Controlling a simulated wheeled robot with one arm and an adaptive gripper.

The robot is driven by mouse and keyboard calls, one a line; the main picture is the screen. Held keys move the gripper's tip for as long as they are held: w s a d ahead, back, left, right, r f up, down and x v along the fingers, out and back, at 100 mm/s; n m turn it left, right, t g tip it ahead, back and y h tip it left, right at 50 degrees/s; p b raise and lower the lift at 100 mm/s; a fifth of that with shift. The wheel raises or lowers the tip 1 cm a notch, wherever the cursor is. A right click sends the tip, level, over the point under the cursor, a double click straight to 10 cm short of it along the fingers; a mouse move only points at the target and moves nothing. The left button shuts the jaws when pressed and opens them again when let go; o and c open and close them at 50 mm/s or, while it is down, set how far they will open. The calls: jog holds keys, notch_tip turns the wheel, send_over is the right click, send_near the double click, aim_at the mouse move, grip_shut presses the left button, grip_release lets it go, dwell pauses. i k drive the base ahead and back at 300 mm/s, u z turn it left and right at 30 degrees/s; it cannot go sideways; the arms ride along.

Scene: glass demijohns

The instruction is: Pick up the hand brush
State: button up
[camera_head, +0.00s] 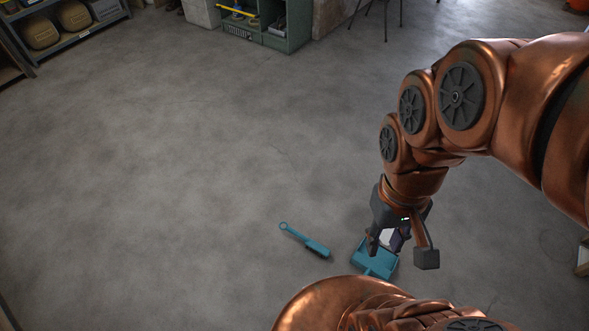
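The hand brush (306,241) lies on the floor in the lower middle of the view. It is teal, with a ring at the upper left end of its handle and dark bristles at the lower right end. My gripper (401,252) is to the right of the brush and apart from it, pointing down with its fingers spread wide. A small white and dark purple object (395,239) shows between the fingers; I cannot tell whether it touches them.
A teal dustpan (375,262) lies right of the brush, partly hidden by my gripper. A green cabinet (290,25) stands at the back, and a shelf with round brown items (40,32) at the upper left. The floor left of the brush is clear.

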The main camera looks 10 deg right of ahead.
aim_at(315, 248)
jog(key=z, duration=1.15)
jog(key=k, duration=0.9)
jog(key=u, duration=1.25)
